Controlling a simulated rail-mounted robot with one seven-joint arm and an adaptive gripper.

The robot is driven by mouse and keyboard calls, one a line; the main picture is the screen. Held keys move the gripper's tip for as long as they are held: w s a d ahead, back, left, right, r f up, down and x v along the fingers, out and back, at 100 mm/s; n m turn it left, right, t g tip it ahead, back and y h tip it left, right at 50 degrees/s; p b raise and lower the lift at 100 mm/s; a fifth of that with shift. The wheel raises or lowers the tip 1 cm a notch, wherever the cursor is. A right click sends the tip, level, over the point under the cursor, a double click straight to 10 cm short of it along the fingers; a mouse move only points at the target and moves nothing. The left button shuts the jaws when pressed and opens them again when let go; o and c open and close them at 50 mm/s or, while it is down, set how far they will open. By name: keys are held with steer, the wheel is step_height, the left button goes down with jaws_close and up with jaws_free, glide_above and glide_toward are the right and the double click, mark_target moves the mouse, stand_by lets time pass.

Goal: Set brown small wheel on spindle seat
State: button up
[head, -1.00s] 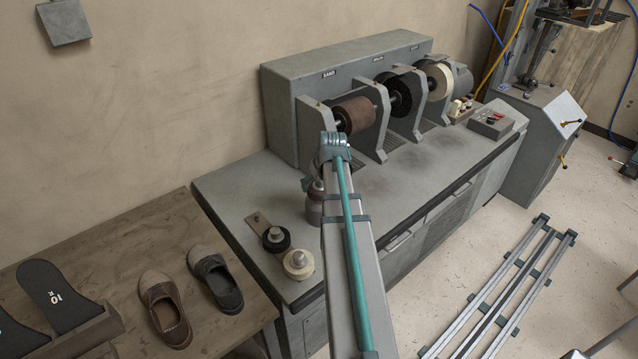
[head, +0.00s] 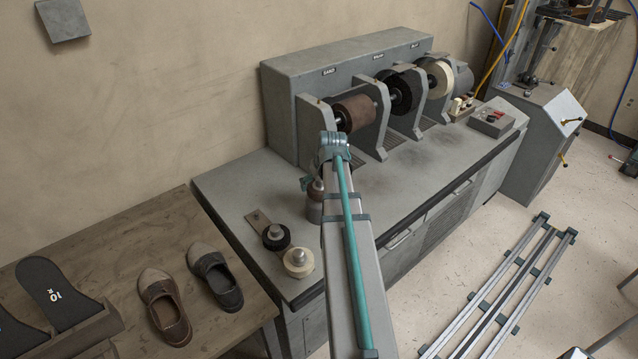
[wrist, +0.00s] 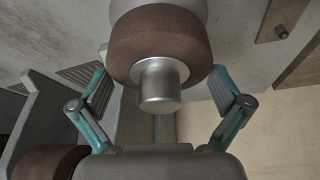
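The brown small wheel (wrist: 160,38) is below my gripper in the wrist view, with a bright metal hub (wrist: 160,85) rising from its middle. It sits on a grey round body (head: 314,212), which shows beside my arm in the head view; the wheel is mostly hidden there. My gripper (wrist: 159,82) is open. Its two teal-jointed fingers stand on either side of the hub, with gaps between them and it. I cannot tell which part is the spindle seat; the connection under the wheel is hidden.
Shoes lie on the wooden table (head: 130,235). The front middle bench is clear.

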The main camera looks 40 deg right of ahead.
steer(key=v, duration=1.2)
steer(key=shift+f, duration=0.1)
